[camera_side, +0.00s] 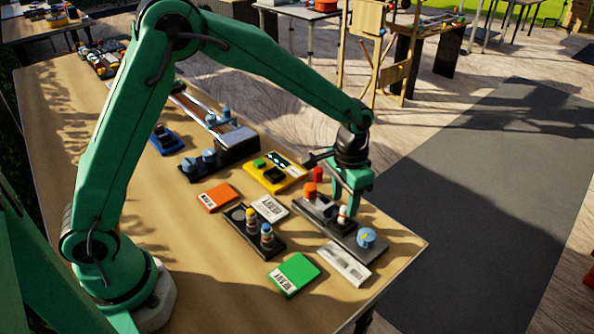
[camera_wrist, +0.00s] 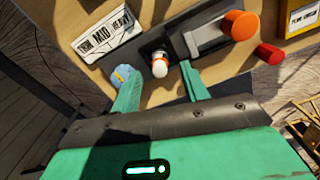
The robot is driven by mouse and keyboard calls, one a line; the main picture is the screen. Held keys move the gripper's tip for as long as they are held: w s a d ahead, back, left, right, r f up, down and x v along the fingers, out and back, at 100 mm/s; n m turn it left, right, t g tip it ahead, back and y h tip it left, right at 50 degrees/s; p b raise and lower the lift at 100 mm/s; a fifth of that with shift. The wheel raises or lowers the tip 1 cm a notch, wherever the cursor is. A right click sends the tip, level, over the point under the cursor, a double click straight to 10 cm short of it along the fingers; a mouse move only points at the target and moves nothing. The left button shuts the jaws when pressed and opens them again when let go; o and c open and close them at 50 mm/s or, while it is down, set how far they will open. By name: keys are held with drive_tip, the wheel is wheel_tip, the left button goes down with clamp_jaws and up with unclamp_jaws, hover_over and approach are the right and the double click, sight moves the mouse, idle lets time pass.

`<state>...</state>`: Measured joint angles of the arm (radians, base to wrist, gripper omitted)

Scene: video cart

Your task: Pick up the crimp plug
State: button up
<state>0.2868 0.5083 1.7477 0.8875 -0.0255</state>
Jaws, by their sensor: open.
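A small plug (camera_side: 343,214) with a white end and an orange band stands on a dark fixture (camera_side: 376,254) near the table's right corner; I take it to be the crimp plug. In the wrist view the plug (camera_wrist: 159,65) shows between my green fingertips, with gaps on both sides. My gripper (camera_side: 350,207) is open and empty, pointing down over the fixture. Its fingers also show in the wrist view (camera_wrist: 158,78). In the side view the fingers partly hide the fixture around the plug.
A blue knob (camera_side: 366,237) and an orange cylinder (camera_side: 309,190) flank the plug. A red cylinder (camera_side: 318,174) is just behind. A dark block with two banded pieces (camera_side: 266,233), a green card (camera_side: 295,273) and a white card (camera_side: 344,265) lie nearby.

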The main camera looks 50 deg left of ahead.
sight(344, 208)
drive_tip(key=shift+f, duration=1.6)
clamp_jaws()
